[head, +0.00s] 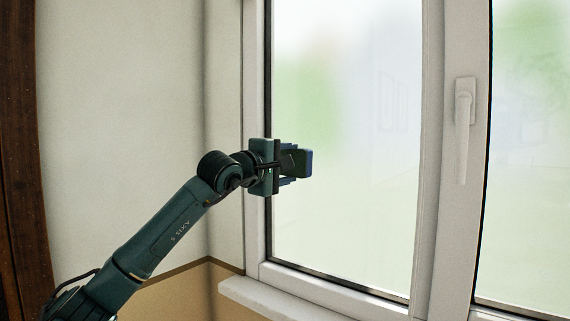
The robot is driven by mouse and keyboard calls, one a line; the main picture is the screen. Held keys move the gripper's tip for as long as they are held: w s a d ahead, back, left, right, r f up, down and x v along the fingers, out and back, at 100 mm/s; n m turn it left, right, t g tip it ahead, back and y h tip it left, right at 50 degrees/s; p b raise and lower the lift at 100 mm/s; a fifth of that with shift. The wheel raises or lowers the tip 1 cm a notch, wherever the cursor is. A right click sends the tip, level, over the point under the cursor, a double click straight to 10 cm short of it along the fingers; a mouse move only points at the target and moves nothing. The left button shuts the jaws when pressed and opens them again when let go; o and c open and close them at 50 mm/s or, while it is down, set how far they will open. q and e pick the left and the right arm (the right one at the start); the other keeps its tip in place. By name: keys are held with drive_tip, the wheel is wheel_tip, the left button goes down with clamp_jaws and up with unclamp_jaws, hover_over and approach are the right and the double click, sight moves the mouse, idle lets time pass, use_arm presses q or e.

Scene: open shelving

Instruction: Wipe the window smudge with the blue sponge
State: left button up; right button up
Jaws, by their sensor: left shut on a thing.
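My left gripper (291,165) reaches in from the left and is shut on the blue sponge (308,162), of which only a dark blue edge shows past the fingers. The gripper and sponge are in front of the lower left part of the left window pane (345,190), close to its frame. I cannot tell whether the sponge touches the glass. The pane looks hazy, with a blurred green patch at the left, and I cannot pick out a distinct smudge. My right gripper is not in view.
A white window frame (430,150) with a handle (463,130) stands right of the left pane, and a second pane (530,170) lies beyond it. A white sill (290,300) juts out below. A plain wall (120,110) is on the left.

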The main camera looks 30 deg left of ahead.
sight(303, 163)
use_arm(q)
drive_tip(key=shift+s+d+b, duration=0.15)
drive_tip(key=shift+d+b, duration=0.15)
drive_tip(key=shift+d, duration=0.6)
drive_tip(key=shift+s+d+b, duration=0.15)
drive_tip(key=shift+d+b, duration=0.1)
drive_tip(key=shift+d, duration=0.65)
drive_tip(key=shift+r, duration=0.1)
drive_tip(key=shift+w+a+p, duration=0.15)
drive_tip(key=shift+a+p, duration=0.2)
drive_tip(key=shift+a, duration=0.35)
drive_tip(key=a, duration=0.2)
drive_tip(key=shift+w+a+p, duration=0.25)
drive_tip(key=shift+a+p, duration=0.1)
drive_tip(key=shift+p, duration=0.05)
